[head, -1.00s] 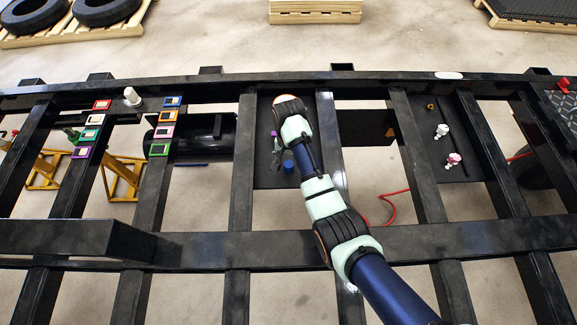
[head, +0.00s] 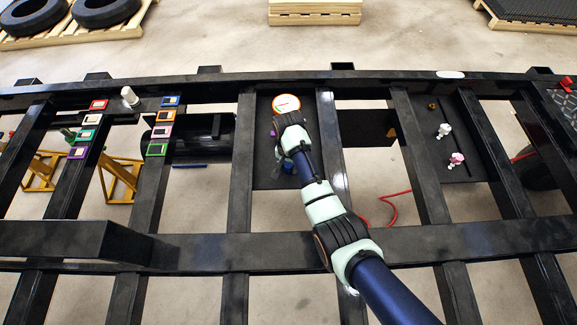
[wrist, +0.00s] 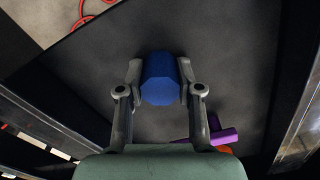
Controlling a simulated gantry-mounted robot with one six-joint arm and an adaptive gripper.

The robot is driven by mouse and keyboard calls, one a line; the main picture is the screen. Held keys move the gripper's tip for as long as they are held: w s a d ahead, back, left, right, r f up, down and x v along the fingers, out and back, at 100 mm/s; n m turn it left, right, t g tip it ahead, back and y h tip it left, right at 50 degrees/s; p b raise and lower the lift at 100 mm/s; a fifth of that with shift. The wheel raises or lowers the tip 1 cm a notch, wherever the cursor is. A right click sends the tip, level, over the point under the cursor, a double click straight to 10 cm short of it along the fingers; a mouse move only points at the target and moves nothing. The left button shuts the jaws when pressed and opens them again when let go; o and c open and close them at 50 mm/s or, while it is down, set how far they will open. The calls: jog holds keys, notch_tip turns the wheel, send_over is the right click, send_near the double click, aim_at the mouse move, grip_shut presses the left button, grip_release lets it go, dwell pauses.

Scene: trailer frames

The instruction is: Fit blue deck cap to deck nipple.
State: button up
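The blue deck cap (wrist: 160,80) is a faceted blue cylinder over the dark panel in the wrist view. My gripper (wrist: 161,82) has one finger on each side of it, and both pads appear to touch it. In the head view my gripper is low at the panel, mostly hidden behind my own arm, and only a bit of blue shows beside it. I cannot tell whether the cap rests on the panel or is lifted. A white upright stub (head: 130,96) stands on the frame at the left; I cannot tell whether it is the deck nipple.
A purple piece (wrist: 224,137) lies near my gripper. White fittings (head: 443,131) and a pink-and-white one (head: 456,158) sit on the right panel. Several coloured square tiles (head: 163,132) lie on the left beams. Black frame beams (head: 240,160) border the panel; open gaps lie between others.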

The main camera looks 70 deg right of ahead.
jog(key=c, duration=0.5)
jog(key=shift+o, duration=0.2)
jog(key=shift+r, duration=0.1)
notch_tip(320, 180, up, 20)
jog(key=p, duration=0.9)
